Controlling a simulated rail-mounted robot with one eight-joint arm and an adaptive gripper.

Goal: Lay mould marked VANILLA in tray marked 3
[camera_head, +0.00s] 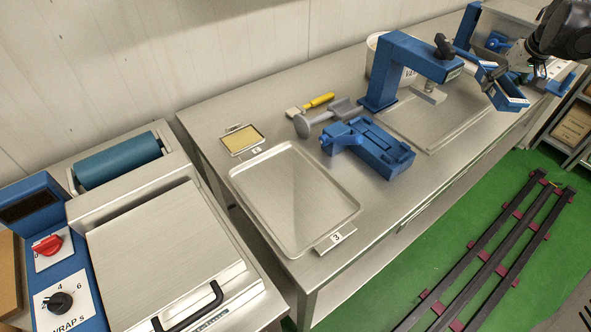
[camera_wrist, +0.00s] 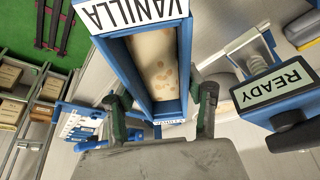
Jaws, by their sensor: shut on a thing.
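A blue mould marked VANILLA (camera_wrist: 188,70), filled with pale nougat with darker bits, sits between the fingers of my gripper (camera_wrist: 162,105) in the wrist view. In the head view the mould (camera_head: 507,97) hangs tilted at the upper right, near the far end of the bench, held by my gripper (camera_head: 522,69). A shallow metal tray (camera_head: 248,191) lies on the near left part of the bench. Its small tag (camera_head: 335,238) seems to read 3. No object shows in this tray.
A blue press (camera_head: 412,52) stands over a metal plate (camera_head: 420,125). A wrapping machine (camera_head: 160,250) stands left.

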